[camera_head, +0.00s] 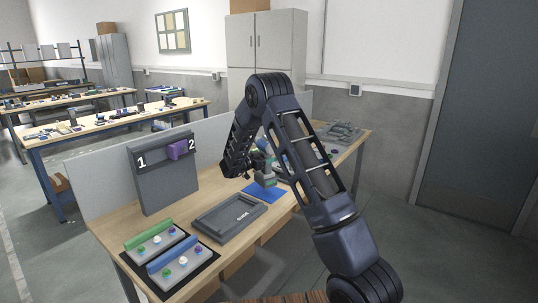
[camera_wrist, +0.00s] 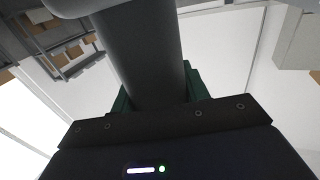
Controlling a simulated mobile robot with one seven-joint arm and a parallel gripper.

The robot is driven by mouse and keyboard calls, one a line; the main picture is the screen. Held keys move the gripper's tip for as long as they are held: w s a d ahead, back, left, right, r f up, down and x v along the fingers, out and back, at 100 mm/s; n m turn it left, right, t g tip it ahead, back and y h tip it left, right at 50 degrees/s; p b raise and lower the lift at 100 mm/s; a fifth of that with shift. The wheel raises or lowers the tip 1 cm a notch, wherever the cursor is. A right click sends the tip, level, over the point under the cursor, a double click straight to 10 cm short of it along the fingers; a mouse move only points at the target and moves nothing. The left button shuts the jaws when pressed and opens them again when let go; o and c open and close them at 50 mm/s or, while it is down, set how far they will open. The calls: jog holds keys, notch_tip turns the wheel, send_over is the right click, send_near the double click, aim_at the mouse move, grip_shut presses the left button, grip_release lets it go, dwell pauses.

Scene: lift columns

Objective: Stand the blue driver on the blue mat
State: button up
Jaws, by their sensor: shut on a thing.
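The blue mat (camera_head: 262,195) lies on the workbench in the head view, partly covered by a small grey-green part (camera_head: 267,182) at the lower end of what my gripper holds. My gripper (camera_head: 262,168) is over the mat, partly hidden by my arm. In the wrist view, my gripper (camera_wrist: 160,105) is shut on a thick dark grey cylindrical body, which I take to be the driver (camera_wrist: 140,55); green pieces show at both sides. Its blue colour does not show. I cannot tell whether its lower end touches the mat.
A grey tray (camera_head: 228,218) lies left of the mat. Green (camera_head: 152,234) and blue (camera_head: 172,254) racks with small knobs stand at the near left. A grey moulded tray (camera_head: 343,132) lies at the right end.

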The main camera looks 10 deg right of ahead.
aim_at(269, 166)
jog(key=shift+f, duration=2.3)
jog(key=o, duration=1.5)
jog(key=shift+f, duration=0.1)
jog(key=shift+a, duration=0.1)
